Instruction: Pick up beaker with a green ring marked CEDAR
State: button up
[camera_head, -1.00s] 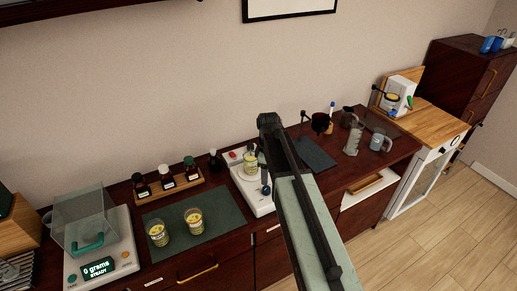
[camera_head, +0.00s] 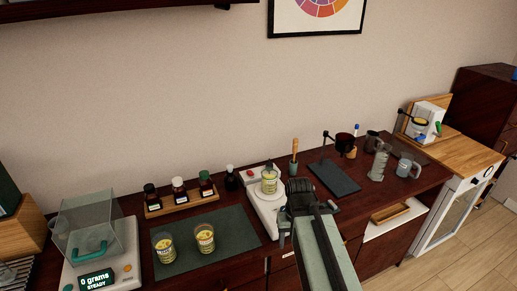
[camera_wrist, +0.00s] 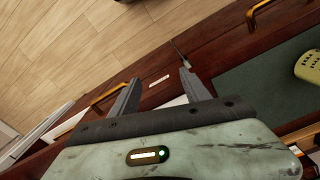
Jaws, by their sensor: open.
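Two glass beakers with yellow contents, a left one (camera_head: 165,248) and a right one (camera_head: 205,238), stand upright on the dark green mat (camera_head: 238,218). A third similar beaker (camera_head: 269,180) stands on the white stirrer-like device (camera_head: 262,208). Ring colours and label words are too small to read, so I cannot tell which is CEDAR. My gripper (camera_wrist: 158,77) is open and empty in the wrist view, over the counter's front edge. Part of one beaker (camera_wrist: 308,66) shows at the right of that view. In the head view my arm ends just right of the device.
A rack of dark bottles (camera_head: 180,198) stands behind the mat. The scale (camera_head: 100,278) with its clear cover is at left. A dark stand (camera_head: 335,178), a glass cylinder (camera_head: 379,165) and a jug (camera_head: 407,167) are at right. A drawer handle (camera_wrist: 105,98) sits near my gripper.

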aim_at(269, 174)
jog(key=u, duration=4.2)
jog(key=k, duration=1.25)
jog(key=z, duration=0.75)
